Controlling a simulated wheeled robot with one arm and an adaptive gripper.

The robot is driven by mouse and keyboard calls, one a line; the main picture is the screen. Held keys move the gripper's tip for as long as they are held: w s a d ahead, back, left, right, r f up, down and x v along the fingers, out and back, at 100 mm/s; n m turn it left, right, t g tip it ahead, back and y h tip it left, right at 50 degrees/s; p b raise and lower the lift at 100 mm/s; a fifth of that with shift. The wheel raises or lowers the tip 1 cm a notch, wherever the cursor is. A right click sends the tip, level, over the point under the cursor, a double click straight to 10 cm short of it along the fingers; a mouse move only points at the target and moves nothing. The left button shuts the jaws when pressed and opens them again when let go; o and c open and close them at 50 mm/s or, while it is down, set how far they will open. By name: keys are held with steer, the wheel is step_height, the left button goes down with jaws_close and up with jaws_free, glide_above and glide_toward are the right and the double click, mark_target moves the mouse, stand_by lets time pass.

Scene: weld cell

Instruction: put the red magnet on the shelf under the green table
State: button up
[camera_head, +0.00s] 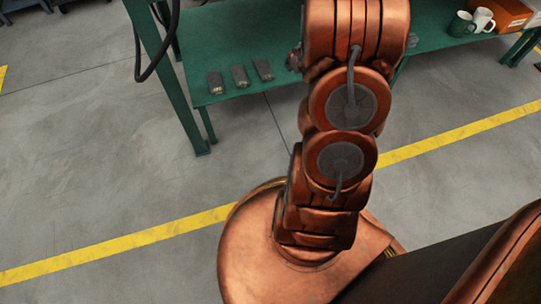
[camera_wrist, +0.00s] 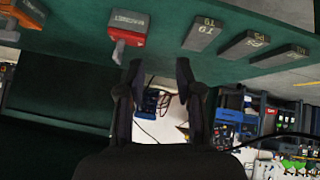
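The red magnet (camera_wrist: 128,26) shows in the wrist view, with a grey labelled face and a red body with a small stem. It rests on a green surface (camera_wrist: 170,45), near its edge. My gripper (camera_wrist: 157,75) is open and empty, with its two dark fingers apart. In the picture the fingertips are just below the magnet and to its right, not around it. In the head view, a green surface (camera_head: 215,35) with green legs is partly hidden by my arm. I cannot make out the magnet there. I cannot tell whether this surface is the tabletop or the shelf.
Several grey labelled blocks, one marked T9 (camera_wrist: 206,33), lie right of the magnet. Grey blocks (camera_head: 240,76) also show in the head view. A green mug (camera_head: 461,24), a white mug (camera_head: 483,20) and an orange box (camera_head: 505,12) stand at the right.

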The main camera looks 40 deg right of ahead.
steer(key=s+a+r+g+y, duration=0.1)
steer(key=s+a+r+g, duration=0.2)
steer(key=s+a, duration=0.6)
steer(key=s+a+r+n+g+y, duration=0.1)
steer(key=s+a+r+g, duration=0.3)
steer(key=s+a+r, duration=0.3)
steer(key=s+a+r+g+y, duration=0.1)
steer(key=s+a+r+g, duration=0.3)
steer(key=s+a, duration=0.9)
steer(key=a+r, duration=0.2)
steer(key=a, duration=0.2)
steer(key=shift+a+n+y, duration=0.15)
steer(key=shift+n+y, duration=0.15)
steer(key=shift+y, duration=0.1)
steer(key=shift+r, duration=0.15)
step_height(320, 180, up, 40)
steer(key=w+t+p, duration=0.1)
steer(key=p, duration=3.7)
steer(key=shift+f, duration=0.25)
